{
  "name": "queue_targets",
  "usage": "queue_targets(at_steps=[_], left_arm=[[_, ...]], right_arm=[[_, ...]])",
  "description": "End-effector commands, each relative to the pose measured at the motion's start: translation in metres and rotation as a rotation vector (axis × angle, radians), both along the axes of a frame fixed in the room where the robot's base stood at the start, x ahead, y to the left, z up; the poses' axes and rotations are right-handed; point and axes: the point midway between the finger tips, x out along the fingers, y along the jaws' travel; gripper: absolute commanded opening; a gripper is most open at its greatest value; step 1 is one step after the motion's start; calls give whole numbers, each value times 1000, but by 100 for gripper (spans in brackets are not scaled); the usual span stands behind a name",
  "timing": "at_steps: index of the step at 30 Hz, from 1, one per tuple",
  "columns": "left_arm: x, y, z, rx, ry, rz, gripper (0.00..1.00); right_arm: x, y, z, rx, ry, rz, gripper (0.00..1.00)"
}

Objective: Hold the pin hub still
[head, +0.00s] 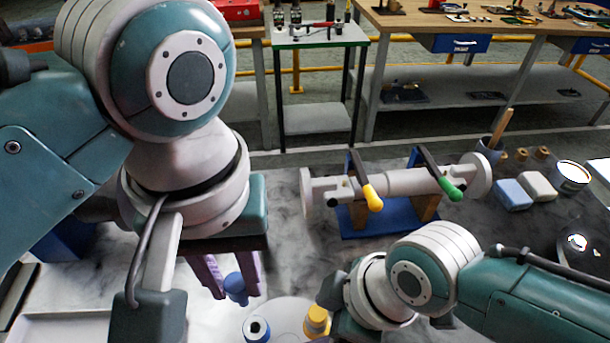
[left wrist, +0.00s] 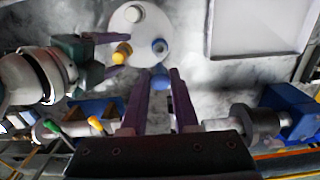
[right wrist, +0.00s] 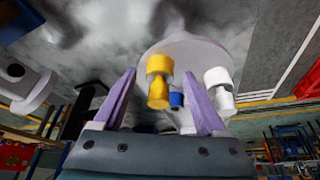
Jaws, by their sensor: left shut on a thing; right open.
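The pin hub (head: 288,312) is a pale round disc on the table, cut by the bottom edge of the head view. The left wrist view shows it whole (left wrist: 143,31), with a white piece (left wrist: 134,13), a yellow piece (left wrist: 124,48) and a blue piece (left wrist: 160,46) standing on it. My left gripper (head: 232,284) is shut on a separate blue piece (head: 236,288), held beside the hub. My right gripper (right wrist: 161,73) is open, its fingers either side of the yellow piece (right wrist: 158,82). I cannot tell whether they touch it. In the head view my right arm hides those fingers.
A grey shaft assembly with a yellow and a green handle (head: 405,183) lies on a blue stand (head: 385,220) behind the hub. A blue and a white block (head: 514,195) and a tin (head: 571,178) are at right. A pale tray (head: 65,328) is at front left.

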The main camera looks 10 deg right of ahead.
Motion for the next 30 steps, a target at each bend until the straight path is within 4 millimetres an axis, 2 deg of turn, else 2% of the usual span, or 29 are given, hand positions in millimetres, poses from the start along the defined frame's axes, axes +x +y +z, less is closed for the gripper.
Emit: queue_targets(at_steps=[8,9,27,30], left_arm=[[0,0,0,0,0,0,0],[0,0,0,0,0,0,0],[0,0,0,0,0,0,0],[0,0,0,0,0,0,0]], right_arm=[[0,1,-1,-1,-1,1,74],[0,0,-1,-1,-1,1,72],[0,0,-1,0,0,0,4],[0,0,-1,0,0,0,0]])
